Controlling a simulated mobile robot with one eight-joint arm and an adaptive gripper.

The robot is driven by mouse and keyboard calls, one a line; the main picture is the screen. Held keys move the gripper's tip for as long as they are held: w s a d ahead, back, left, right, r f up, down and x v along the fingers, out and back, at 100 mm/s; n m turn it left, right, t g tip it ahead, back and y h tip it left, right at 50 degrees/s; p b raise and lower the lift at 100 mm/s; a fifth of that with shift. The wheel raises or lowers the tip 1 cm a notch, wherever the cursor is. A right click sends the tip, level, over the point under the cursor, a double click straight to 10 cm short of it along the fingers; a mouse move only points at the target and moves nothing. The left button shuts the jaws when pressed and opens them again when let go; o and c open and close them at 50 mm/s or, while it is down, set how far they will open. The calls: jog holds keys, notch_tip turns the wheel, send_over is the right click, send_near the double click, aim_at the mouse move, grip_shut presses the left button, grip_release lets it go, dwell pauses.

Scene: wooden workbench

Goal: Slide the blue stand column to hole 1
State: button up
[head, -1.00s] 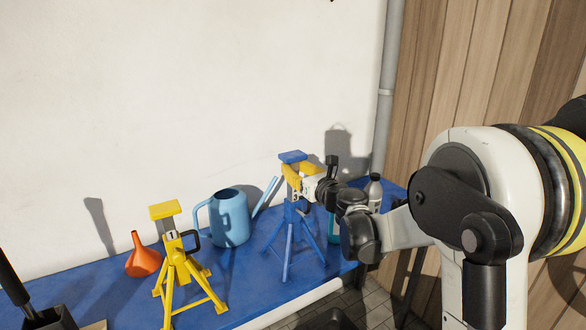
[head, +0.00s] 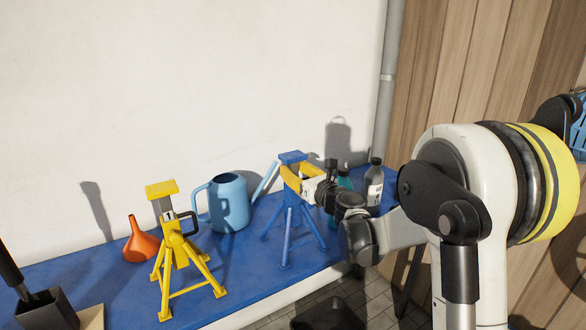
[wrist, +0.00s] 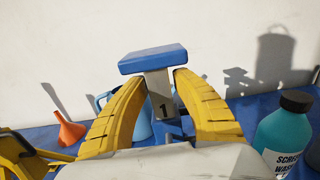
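The blue stand (head: 291,225) stands upright on its spread legs on the bench. Its blue top plate (head: 292,157) also shows in the wrist view (wrist: 153,59). Below the plate, a pale column (wrist: 158,84) runs down, with a black "1" near its lower visible end. My gripper (head: 296,175) has yellow fingers on both sides of this column, just under the plate. In the wrist view my gripper (wrist: 161,80) looks closed on the column, with fingertips against its sides. The lower body of the stand is mostly hidden behind my gripper there.
A yellow stand (head: 172,250) marked "1", an orange funnel (head: 141,243) and a blue watering can (head: 230,205) stand left on the blue bench (head: 95,275). A teal bottle (wrist: 283,135) and a grey bottle (head: 373,188) stand close right of my gripper. A wall is behind.

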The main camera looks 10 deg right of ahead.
jog(key=shift+o, duration=0.6)
jog(key=shift+w, duration=0.1)
jog(key=v, duration=1.2)
